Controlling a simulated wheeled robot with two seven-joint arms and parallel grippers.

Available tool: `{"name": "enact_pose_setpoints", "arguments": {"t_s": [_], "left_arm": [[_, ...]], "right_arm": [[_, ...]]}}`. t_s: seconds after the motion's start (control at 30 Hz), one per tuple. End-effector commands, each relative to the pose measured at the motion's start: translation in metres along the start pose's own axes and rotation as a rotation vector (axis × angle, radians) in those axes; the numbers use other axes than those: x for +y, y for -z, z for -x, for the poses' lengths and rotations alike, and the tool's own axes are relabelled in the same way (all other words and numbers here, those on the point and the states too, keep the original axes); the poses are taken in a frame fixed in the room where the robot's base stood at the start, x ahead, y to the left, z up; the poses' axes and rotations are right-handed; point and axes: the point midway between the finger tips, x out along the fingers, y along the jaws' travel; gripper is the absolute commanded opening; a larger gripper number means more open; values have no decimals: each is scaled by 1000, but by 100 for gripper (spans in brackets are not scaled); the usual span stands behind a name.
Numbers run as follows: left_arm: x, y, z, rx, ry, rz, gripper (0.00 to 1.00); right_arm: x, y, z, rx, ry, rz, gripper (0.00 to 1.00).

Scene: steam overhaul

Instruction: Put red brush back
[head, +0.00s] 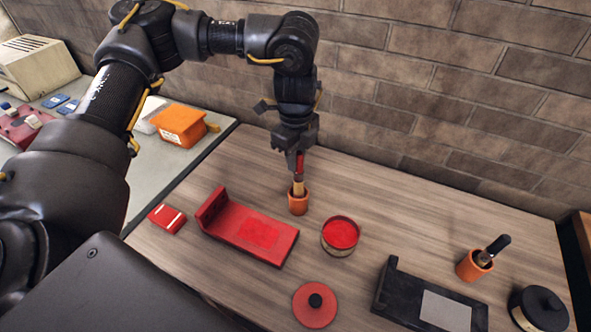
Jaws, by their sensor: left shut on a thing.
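My left gripper (299,155) points straight down over the wooden table and is shut on the red brush (299,170). The brush is upright, with its red handle between the fingers. Its lower, tan part reaches into the mouth of an orange cup (298,203), which hides the tip. I cannot tell whether the brush touches the bottom of the cup. My right gripper is not in view.
A red stand (245,229), a small red box (167,218), an open tin of red (340,235) and a red lid (315,304) are close by. At right are a black stand (425,300), another orange cup (474,265) with a black-handled brush, and a black-lidded tin (538,310). A brick wall stands behind.

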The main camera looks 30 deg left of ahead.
Motion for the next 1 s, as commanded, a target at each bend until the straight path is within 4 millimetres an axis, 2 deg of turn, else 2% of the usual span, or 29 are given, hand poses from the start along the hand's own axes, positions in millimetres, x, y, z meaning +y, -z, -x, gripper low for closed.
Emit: {"name": "enact_pose_setpoints", "arguments": {"t_s": [0.27,0.7,0.73,0.8,0.87,1.0], "left_arm": [[1,0,-37,1,-3,1,0],[1,0,-44,0,-2,1,0],[1,0,-43,0,-2,0,23],[1,0,-43,0,-2,0,32],[1,0,-43,0,-2,1,40],[1,0,-43,0,-2,0,41]], "right_arm": [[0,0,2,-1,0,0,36],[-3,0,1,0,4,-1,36],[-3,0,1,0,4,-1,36],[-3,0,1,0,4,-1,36],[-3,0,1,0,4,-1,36],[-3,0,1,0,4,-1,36]]}}
